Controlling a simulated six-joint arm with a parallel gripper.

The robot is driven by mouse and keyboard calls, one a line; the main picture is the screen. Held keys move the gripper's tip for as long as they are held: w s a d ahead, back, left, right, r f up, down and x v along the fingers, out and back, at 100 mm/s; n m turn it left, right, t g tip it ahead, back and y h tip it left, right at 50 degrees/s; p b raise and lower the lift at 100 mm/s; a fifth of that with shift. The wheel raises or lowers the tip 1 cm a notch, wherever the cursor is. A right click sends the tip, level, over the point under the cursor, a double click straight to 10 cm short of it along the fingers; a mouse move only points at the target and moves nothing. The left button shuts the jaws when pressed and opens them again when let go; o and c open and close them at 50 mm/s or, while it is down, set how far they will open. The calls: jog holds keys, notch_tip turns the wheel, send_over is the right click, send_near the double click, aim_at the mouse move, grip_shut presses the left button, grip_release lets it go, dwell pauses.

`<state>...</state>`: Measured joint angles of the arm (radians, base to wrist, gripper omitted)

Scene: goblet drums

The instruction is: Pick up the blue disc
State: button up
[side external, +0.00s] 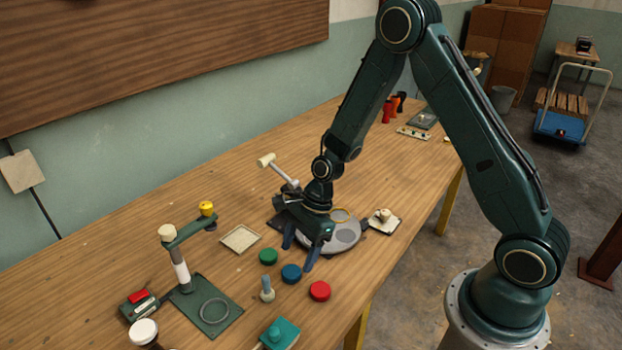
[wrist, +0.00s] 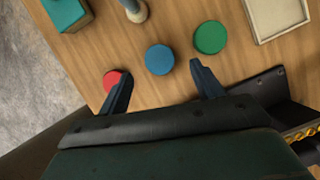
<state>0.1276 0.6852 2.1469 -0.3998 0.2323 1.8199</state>
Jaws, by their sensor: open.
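The blue disc (side external: 291,273) lies flat on the wooden table between a green disc (side external: 268,256) and a red disc (side external: 320,291). In the wrist view the blue disc (wrist: 159,59) is whole and lies ahead of the gap between my fingertips. My gripper (side external: 297,257) is open and empty, close beside the blue disc in the side view. In the wrist view my gripper (wrist: 162,77) has one finger overlapping the red disc (wrist: 111,79) and the other just below the green disc (wrist: 210,37). I cannot tell the fingertips' exact height above the table.
A peg on a pale base (side external: 267,290) stands near the discs, with a teal block (side external: 279,334) at the front edge. A shallow square tray (side external: 240,238) lies at left. A grey round plate (side external: 345,243) is behind my gripper. A green stand (side external: 183,270) stands further left.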

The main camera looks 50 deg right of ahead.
aim_at(291, 271)
jog(key=shift+x, duration=2.25)
jog(key=shift+s, duration=0.1)
jog(key=c, duration=1.1)
jog(key=shift+o, duration=0.2)
jog(key=shift+r, duration=0.1)
notch_tip(291, 271, up, 20)
